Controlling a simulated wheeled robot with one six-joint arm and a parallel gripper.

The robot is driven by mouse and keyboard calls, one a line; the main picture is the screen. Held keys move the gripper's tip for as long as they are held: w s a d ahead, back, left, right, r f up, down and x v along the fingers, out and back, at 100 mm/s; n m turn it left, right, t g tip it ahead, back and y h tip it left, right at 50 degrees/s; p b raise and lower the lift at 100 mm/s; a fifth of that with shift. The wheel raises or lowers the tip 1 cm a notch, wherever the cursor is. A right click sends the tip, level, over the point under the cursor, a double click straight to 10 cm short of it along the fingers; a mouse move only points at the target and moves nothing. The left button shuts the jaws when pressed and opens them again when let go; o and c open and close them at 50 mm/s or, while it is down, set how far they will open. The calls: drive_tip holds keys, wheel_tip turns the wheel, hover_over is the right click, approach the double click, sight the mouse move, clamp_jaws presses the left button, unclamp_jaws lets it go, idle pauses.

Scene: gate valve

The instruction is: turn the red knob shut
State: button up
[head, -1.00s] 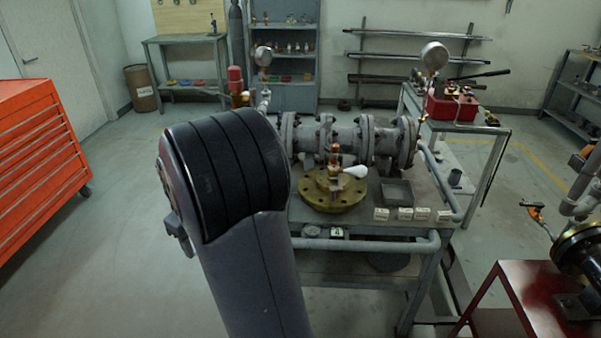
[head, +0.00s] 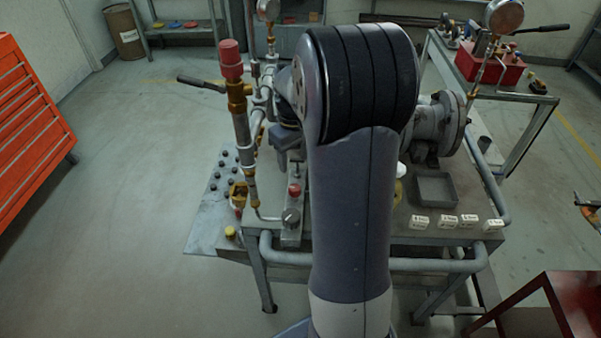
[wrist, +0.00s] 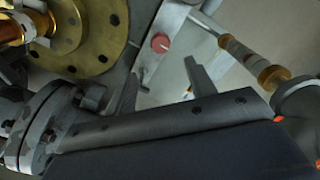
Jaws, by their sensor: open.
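The red knob (head: 294,190) is small and round, on a narrow grey metal block at the front of the bench, just left of my arm in the head view. In the wrist view the red knob (wrist: 160,42) sits on the pale block, upper middle. My gripper (wrist: 162,72) shows in the wrist view as two grey fingers spread apart with nothing between them. The knob appears beyond the fingertips, roughly between them, and apart from them. In the head view my arm hides my gripper.
A pipe column with a red cap (head: 232,58) stands left of the knob. A brass flange (wrist: 75,35) and grey bolted flange (wrist: 40,130) show in the wrist view. A grey tray (head: 436,188) and white labels lie on the bench's right. Floor at left is clear.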

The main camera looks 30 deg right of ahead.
sight(294, 187)
wheel_tip(294, 187, down, 10)
drive_tip(key=shift+f, duration=0.1)
drive_tip(key=shift+c, duration=0.2)
drive_tip(key=c, duration=0.9)
